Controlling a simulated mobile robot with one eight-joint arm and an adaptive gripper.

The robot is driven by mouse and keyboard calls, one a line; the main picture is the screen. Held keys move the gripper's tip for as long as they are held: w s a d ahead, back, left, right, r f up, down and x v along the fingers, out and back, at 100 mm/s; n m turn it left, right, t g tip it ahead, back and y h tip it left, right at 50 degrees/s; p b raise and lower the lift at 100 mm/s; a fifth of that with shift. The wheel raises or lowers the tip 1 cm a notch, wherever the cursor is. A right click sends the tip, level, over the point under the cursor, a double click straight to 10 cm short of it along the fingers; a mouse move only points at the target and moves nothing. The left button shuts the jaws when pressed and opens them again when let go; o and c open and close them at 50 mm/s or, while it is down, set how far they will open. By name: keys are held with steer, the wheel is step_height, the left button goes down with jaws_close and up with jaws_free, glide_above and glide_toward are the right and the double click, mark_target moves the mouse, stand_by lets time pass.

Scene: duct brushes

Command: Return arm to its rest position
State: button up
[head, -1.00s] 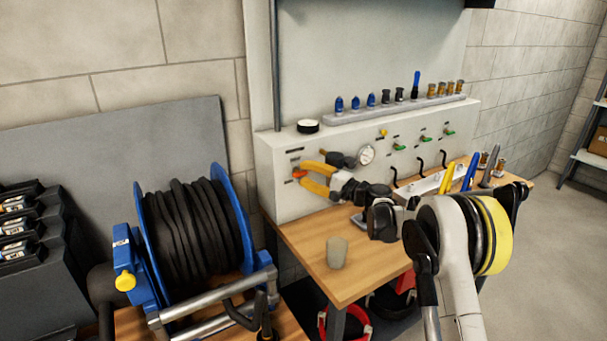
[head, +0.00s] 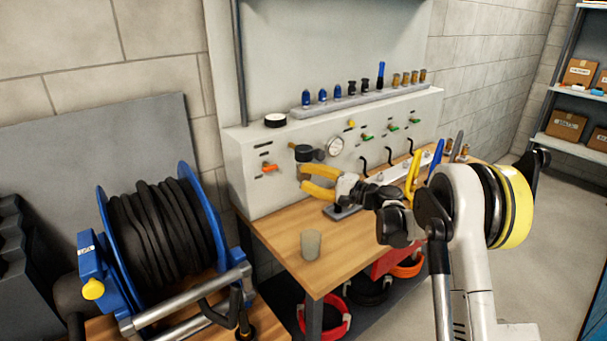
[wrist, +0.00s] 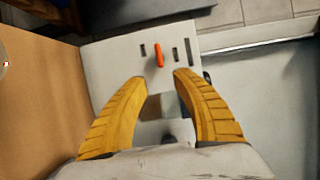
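My gripper (head: 303,178) has two ribbed yellow fingers. It hangs in front of the pale control panel (head: 237,185), above the wooden bench (head: 285,235). In the wrist view the fingertips (wrist: 162,76) stand apart with nothing held between them. The orange lever (head: 268,168) on the panel is left of the fingers, clear of them. It also shows in the wrist view, the orange lever (wrist: 159,55) lying just beyond the fingertips. My white and black arm reaches in from the right.
A grey cup (head: 311,245) stands on the bench below my gripper. A blue hose reel (head: 205,215) is at the left. A rack of fittings (head: 350,103) and a gauge (head: 335,147) are above and behind. Shelves with boxes (head: 566,126) are at the right.

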steer(key=s+r+n+g+h, duration=0.1)
steer(key=s+r+n+h, duration=0.15)
steer(key=s, duration=0.65)
steer(key=s+r+n+g+h, duration=0.1)
steer(key=s+r+h, duration=0.3)
steer(key=s, duration=0.5)
steer(key=s+d+f+n+h, duration=0.1)
steer(key=s+d, duration=0.3)
steer(key=s, duration=0.5)
steer(key=s+d+f+n+h, duration=0.1)
steer(key=s+d+f+h, duration=0.2)
steer(key=s, duration=0.6)
steer(key=s+d+f+n+h, duration=0.1)
steer(key=s+d+f+h, duration=0.1)
steer(key=s+d+h, duration=0.2)
steer(key=s+d, duration=0.3)
steer(key=s, duration=0.1)
steer(key=shift+s+f+g, duration=0.2)
steer(key=shift+s+g, duration=0.1)
steer(key=shift+s, duration=0.1)
steer(key=shift+h, duration=0.25)
